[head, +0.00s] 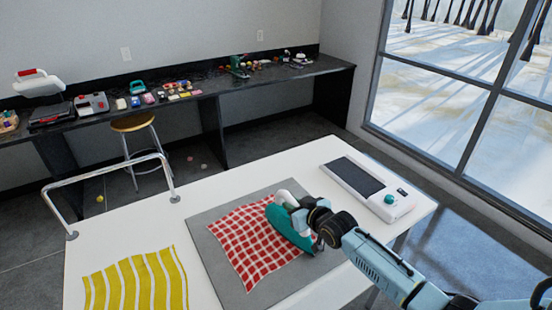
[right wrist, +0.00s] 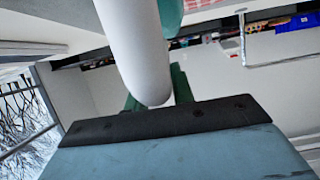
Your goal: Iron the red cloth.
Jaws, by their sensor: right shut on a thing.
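The red cloth (head: 238,245), checked with white lines, lies on a grey mat (head: 208,215) on the white table. A teal iron (head: 283,225) with a white handle is at the right part of the cloth, covering some of it. I cannot tell whether its sole touches the cloth. My right gripper (head: 304,214) is shut on the iron's handle, reaching in from the right. In the right wrist view the white handle (right wrist: 135,50) runs down between the fingers. My left gripper is not in view.
A white device (head: 400,205) with a dark plate and green knob stands right of the mat. A yellow striped cloth (head: 140,283) lies at the left. A metal rail (head: 110,178) rises at the table's far left edge. A stool (head: 134,122) and cluttered black bench (head: 215,84) stand beyond.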

